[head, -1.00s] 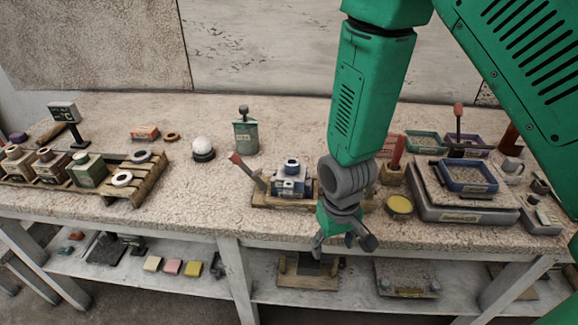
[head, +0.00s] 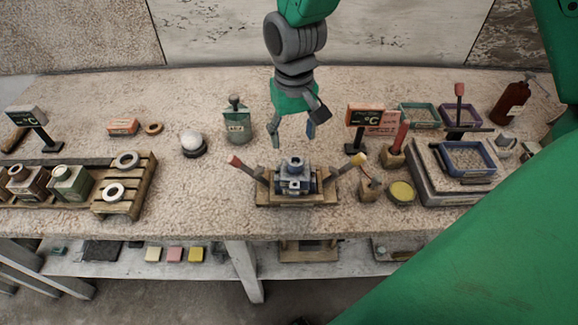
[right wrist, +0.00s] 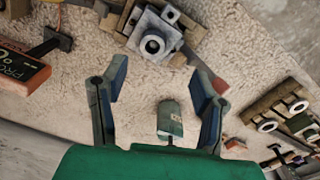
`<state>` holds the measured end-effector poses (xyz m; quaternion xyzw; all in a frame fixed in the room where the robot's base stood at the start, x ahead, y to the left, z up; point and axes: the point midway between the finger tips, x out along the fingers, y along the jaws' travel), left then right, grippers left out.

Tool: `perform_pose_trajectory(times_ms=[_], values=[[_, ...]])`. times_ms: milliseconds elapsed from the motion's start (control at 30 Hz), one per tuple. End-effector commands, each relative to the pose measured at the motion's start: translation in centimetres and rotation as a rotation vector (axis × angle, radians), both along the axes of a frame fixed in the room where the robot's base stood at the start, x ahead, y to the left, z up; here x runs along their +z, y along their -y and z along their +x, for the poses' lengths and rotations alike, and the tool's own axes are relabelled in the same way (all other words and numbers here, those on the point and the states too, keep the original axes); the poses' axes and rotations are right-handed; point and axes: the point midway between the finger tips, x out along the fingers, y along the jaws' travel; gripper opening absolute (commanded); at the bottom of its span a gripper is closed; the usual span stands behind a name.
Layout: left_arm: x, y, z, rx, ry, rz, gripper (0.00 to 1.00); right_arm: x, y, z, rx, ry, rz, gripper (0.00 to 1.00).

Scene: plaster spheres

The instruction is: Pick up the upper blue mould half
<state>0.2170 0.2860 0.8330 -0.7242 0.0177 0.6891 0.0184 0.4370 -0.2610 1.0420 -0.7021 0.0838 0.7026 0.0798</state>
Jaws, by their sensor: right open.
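The mould (head: 294,188) stands on a wooden base between two red- and yellow-tipped levers, near the table's front middle. Its upper half (head: 295,170) looks pale blue-grey with a round collar on top; the lower part is darker blue. It also shows at the top of the right wrist view (right wrist: 152,44). My right gripper (head: 294,136) is open and empty, pointing down behind the mould in the head view, apart from it. In the right wrist view the blue-padded fingers (right wrist: 160,88) are spread, with the mould past their tips. My left gripper is not in view.
A grey-green canister (head: 237,120) stands left of my right gripper, and an orange-and-black sign (head: 366,118) stands to its right. A white sphere (head: 192,141) sits on a dark stand. A blue tray (head: 467,158) rests on a scale at right.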

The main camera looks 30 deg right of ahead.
Motion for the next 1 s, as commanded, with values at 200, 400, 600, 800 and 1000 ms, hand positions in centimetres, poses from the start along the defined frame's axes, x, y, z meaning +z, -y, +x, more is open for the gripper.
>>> perform_pose_trajectory(times_ms=[200,400,600,800,1000], values=[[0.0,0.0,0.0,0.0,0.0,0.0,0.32,-4.0,0.3,0.3,-0.001,-0.002,0.003,0.55],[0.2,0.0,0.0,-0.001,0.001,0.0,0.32,-5.2,0.1,0.2,0.0,0.0,0.0,0.55],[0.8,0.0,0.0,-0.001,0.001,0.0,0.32,-8.0,0.3,-0.1,0.0,-0.003,-0.001,0.55],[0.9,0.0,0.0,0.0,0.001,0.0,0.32,-9.9,0.4,0.1,0.0,0.0,-0.001,0.55],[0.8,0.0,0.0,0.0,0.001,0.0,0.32,-10.0,0.4,0.0,0.0,0.002,0.0,0.55]])
